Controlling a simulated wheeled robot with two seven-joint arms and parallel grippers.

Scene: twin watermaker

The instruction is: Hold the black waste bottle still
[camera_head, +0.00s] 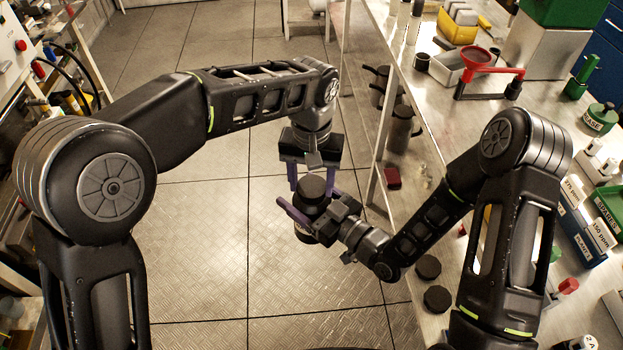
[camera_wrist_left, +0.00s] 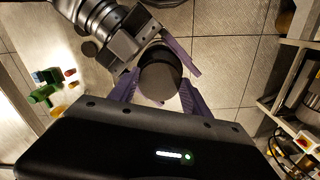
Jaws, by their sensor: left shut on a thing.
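The black waste bottle (camera_head: 304,236) has a round dark cap (camera_head: 312,187) and a pale patch low on its side. It is upright above the floor in the head view; its dark round top (camera_wrist_left: 160,80) fills the middle of the left wrist view. My left gripper (camera_head: 311,184) comes from behind with its purple fingers on either side of the bottle and is shut on it. My right gripper (camera_head: 308,208) reaches in from the right, with one purple finger alongside the bottle near the cap. Its other finger is largely hidden, so its grip is unclear.
A metal bench (camera_head: 440,120) runs along the right, with a red funnel stand (camera_head: 486,70), green containers and loose dark caps (camera_head: 437,298). Dark bottles (camera_head: 400,128) stand on its lower shelf. The tiled floor (camera_head: 210,240) is clear. Equipment lines the left.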

